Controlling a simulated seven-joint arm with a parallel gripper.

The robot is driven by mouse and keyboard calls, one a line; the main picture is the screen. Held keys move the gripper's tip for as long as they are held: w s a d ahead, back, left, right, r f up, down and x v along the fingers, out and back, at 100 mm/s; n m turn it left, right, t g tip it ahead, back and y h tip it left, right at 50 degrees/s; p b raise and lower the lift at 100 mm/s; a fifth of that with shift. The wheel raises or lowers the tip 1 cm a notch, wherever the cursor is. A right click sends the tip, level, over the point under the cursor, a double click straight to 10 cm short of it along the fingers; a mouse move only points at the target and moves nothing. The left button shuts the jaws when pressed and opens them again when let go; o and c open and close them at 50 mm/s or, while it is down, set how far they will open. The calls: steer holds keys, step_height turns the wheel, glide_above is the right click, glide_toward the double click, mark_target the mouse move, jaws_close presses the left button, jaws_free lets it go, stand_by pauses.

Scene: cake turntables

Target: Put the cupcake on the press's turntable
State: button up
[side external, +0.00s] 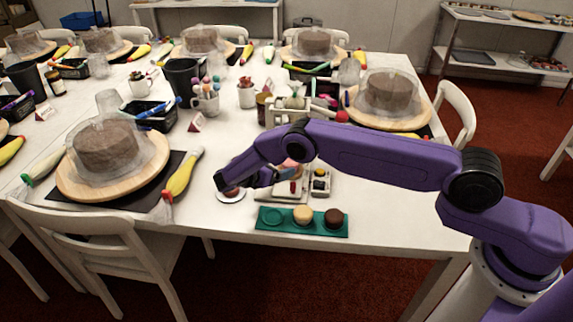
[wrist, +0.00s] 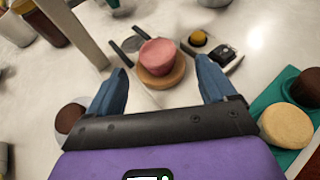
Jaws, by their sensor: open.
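My gripper (side external: 243,181) is low over the front of the white table, and its blue fingers show spread apart in the wrist view (wrist: 163,72). Nothing is held between them. A dark brown cupcake (wrist: 70,117) shows beside the left finger, partly hidden by the gripper. In the side view, a small white disc (side external: 231,197) lies under the gripper with something dark on it, mostly covered. A pink round piece (wrist: 158,53) on a tan round base (wrist: 162,76) shows beyond the fingertips. I cannot tell for sure which part is the press's turntable.
A green tray (side external: 261,226) at the table's front edge holds a tan cupcake (side external: 303,215) and a dark brown one (side external: 334,218); its left spot is empty. A small box with a yellow knob (wrist: 198,38) stands nearby. A large covered cake (side external: 104,148) sits left.

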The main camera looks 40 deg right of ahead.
steer(key=shift+v, duration=2.3)
steer(key=s+a+r+m+y, duration=0.35)
steer(key=s+r+y, duration=0.35)
steer(key=s+r, duration=0.8)
steer(key=s+d+r+m+y, duration=0.1)
steer(key=s+d, duration=0.3)
steer(key=s, duration=0.5)
steer(key=s+d+r+m+g+y, duration=0.1)
steer(key=s+d+r+m+y, duration=0.1)
steer(key=s, duration=0.7)
steer(key=s+d+r+m+g+y, duration=0.1)
steer(key=s+d+r+y, duration=0.1)
steer(key=s+d, duration=0.4)
steer(key=s+y, duration=0.1)
steer(key=s, duration=0.2)
steer(key=shift+s+r+y, duration=0.2)
steer(key=shift+r+y, duration=0.1)
steer(key=shift+r, duration=0.05)
